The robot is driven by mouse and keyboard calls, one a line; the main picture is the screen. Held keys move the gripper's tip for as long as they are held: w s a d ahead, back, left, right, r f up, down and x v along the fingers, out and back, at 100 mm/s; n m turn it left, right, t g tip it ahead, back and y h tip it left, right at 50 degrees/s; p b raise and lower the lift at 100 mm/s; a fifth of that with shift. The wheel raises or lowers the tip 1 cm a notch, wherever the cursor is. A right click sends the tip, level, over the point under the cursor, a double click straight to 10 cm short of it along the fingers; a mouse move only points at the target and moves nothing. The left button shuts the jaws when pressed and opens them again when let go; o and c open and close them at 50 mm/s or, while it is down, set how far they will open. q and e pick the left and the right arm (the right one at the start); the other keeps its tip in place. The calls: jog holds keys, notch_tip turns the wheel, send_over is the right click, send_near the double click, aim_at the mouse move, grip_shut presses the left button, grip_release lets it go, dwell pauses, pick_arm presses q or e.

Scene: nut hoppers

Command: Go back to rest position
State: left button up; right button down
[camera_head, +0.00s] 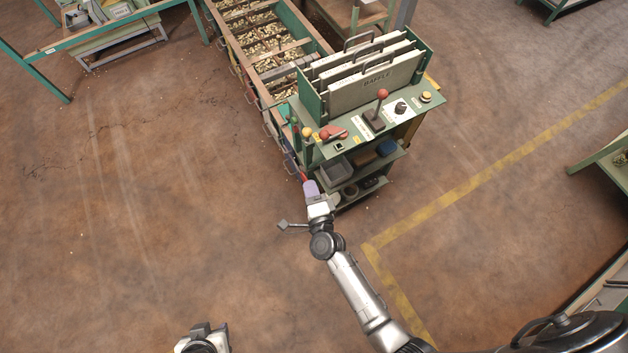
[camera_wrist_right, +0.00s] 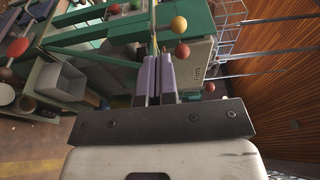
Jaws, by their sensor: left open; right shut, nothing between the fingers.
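My right arm reaches up from the lower right of the head view. My right gripper (camera_head: 310,187) has purple fingers and is beside the left front corner of the green control console (camera_head: 345,148). In the right wrist view its two purple fingers (camera_wrist_right: 156,78) are together and hold nothing. My left gripper (camera_head: 203,331) is at the bottom edge of the head view, over bare floor and well away from the console. It is open and empty, and its arm is mostly out of frame.
The console carries red-knobbed levers (camera_head: 382,94), upright baffle plates (camera_head: 372,82) and shelves with bins (camera_head: 335,172). Behind it is a long hopper (camera_head: 290,22) of nuts. A green-framed table (camera_head: 37,52) stands upper left. The floor to the left is clear.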

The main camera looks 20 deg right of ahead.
dwell(0.7)
jog(key=s+d+r+n+g+y, duration=0.1)
jog(key=s+d+n+g, duration=0.2)
jog(key=s+n+g, duration=0.35)
jog(key=s+d+r+n+g+y, duration=0.1)
jog(key=s+d+n+g, duration=0.2)
jog(key=s+n, duration=0.6)
jog(key=s+d+r+n+g, duration=0.1)
jog(key=s+d+n+g, duration=0.25)
jog(key=s+n, duration=0.4)
notch_tip(320, 180, up, 29)
jog(key=s+m+g+p, duration=0.1)
jog(key=s+p, duration=0.1)
jog(key=p, duration=2.6)
jog(key=shift+s+r+m+p, duration=0.15)
jog(key=shift+s+m+p, duration=0.2)
jog(key=shift+m, duration=0.05)
jog(key=shift+d, duration=0.1)
